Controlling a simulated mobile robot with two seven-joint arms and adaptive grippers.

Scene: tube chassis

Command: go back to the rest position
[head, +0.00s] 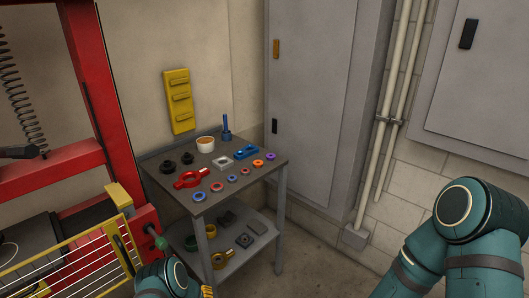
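A teal link of my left arm (165,281) shows at the bottom edge, left of the middle, in front of the grey table's lower shelf. Teal links of my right arm (467,235) fill the lower right corner, and their far end runs out of the picture. No held object is visible on either arm.
A grey two-level table (270,172) carries rings, a red clamp-like part (190,179), blue parts and a white cup (206,144). A red frame (95,80) with a yellow guard (80,265) stands left. Grey cabinets (312,80) and pipes (386,120) line the wall.

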